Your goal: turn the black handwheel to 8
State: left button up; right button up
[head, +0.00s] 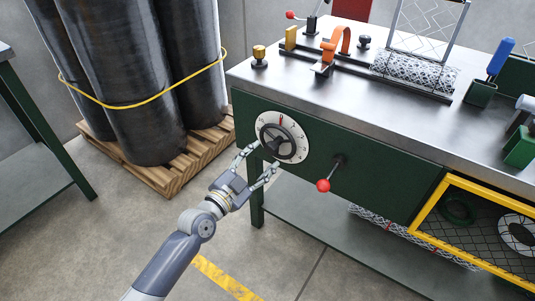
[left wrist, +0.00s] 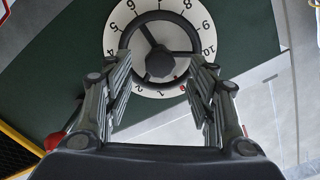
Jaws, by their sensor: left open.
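The black handwheel (head: 278,142) sits on a round white numbered dial (head: 300,128) on the green front panel of the bench. In the left wrist view the handwheel (left wrist: 158,66) shows dark spokes and a hub, and the dial (left wrist: 112,40) appears upside down. A small red mark shows near the wheel's edge there; I cannot tell which number it meets. My left gripper (head: 267,157) is open in front of the wheel. In the left wrist view its fingers (left wrist: 160,75) stand apart on either side of the wheel; contact is unclear. My right gripper is out of view.
A red-ball lever (head: 323,185) sticks out right of the dial. A yellow-framed mesh guard (head: 432,207) is further right. The bench top (head: 290,82) carries clamps and woven mesh. Black rolls (head: 130,70) stand on a pallet (head: 170,178) at the left. Floor before the bench is clear.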

aim_at(269, 151)
pick_arm(q)
jog(key=n, duration=0.6)
jog(key=shift+n+p, duration=0.3)
jog(key=n, duration=0.3)
jog(key=shift+n, duration=0.3)
jog(key=n, duration=0.3)
jog(key=shift+n+p, duration=0.35)
jog(key=shift+n, duration=1.85)
jog(key=n+p, duration=0.1)
jog(key=n, duration=0.5)
jog(key=shift+r+n+p, duration=0.1)
jog(key=shift+n+p, duration=0.2)
jog(key=shift+w+d+n, duration=0.2)
jog(key=shift+w+n, duration=0.05)
jog(key=shift+n, duration=0.25)
jog(key=x, duration=0.1)
jog(key=b+x, duration=0.1)
jog(key=x, duration=0.1)
jog(key=shift+f, duration=0.2)
jog(key=shift+w+d+r, duration=0.1)
jog(key=shift+w, duration=0.1)
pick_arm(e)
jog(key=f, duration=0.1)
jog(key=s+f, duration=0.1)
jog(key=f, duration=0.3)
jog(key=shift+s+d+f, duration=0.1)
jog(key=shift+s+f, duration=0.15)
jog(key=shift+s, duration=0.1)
